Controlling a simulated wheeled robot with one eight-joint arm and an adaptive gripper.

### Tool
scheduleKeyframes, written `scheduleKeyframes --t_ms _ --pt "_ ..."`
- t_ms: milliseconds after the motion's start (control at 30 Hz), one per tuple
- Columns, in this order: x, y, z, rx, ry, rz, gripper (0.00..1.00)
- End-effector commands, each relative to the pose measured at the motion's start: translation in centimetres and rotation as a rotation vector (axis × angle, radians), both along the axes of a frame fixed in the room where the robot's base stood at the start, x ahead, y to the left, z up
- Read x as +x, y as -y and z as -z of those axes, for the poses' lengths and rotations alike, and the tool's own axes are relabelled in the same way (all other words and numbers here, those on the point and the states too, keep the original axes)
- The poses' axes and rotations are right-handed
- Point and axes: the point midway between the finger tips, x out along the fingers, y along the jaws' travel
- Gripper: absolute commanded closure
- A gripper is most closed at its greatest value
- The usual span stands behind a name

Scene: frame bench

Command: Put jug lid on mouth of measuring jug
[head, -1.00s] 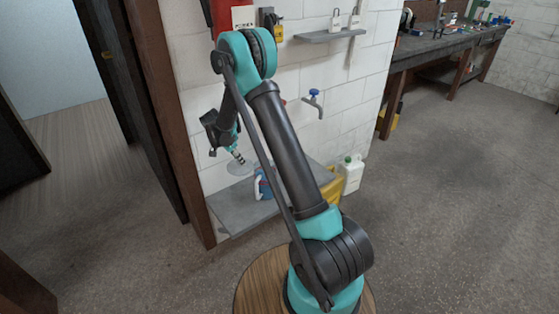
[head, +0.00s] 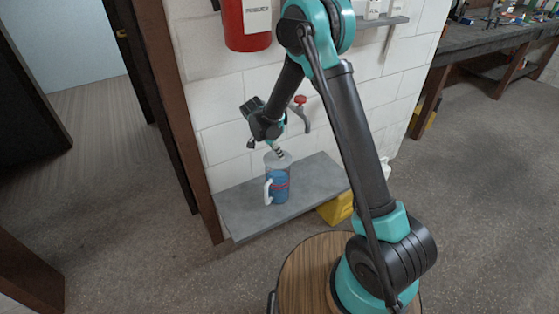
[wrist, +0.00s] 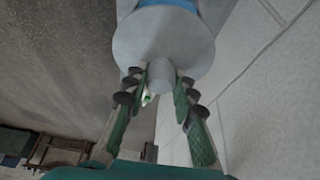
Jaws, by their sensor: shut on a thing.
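The jug lid (head: 279,160) is a pale grey disc with a knob. My gripper (head: 276,149) is shut on the lid's knob, which also shows between the fingertips in the wrist view (wrist: 162,84). The measuring jug (head: 279,188) is blue with a red band and a white handle on its left, and stands upright on the grey shelf. The lid is over the top of the jug and hides its mouth. I cannot tell whether lid and jug touch. In the wrist view a bit of blue (wrist: 170,4) shows beyond the lid.
The grey shelf (head: 235,205) is clear on both sides of the jug. A tap with a red handle (head: 301,101) sticks out of the wall above. A red extinguisher (head: 246,25) hangs higher. A yellow object (head: 336,208) stands right of the shelf.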

Motion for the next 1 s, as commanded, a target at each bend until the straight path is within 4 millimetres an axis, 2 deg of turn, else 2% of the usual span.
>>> scheduleKeyframes --t_ms 133,367,767,800,933,1000 --pt "0.0 0.0 1.1 0.000 0.000 0.000 1.00" --pt "0.0 0.0 4.1 0.000 0.000 0.000 1.00" --pt "0.0 0.0 4.7 0.000 0.000 0.000 1.00" --pt "0.0 0.0 4.7 0.000 0.000 0.000 0.71" --pt "0.0 0.0 4.6 0.000 0.000 0.000 0.54" --pt "0.0 0.0 4.6 0.000 0.000 0.000 0.54"
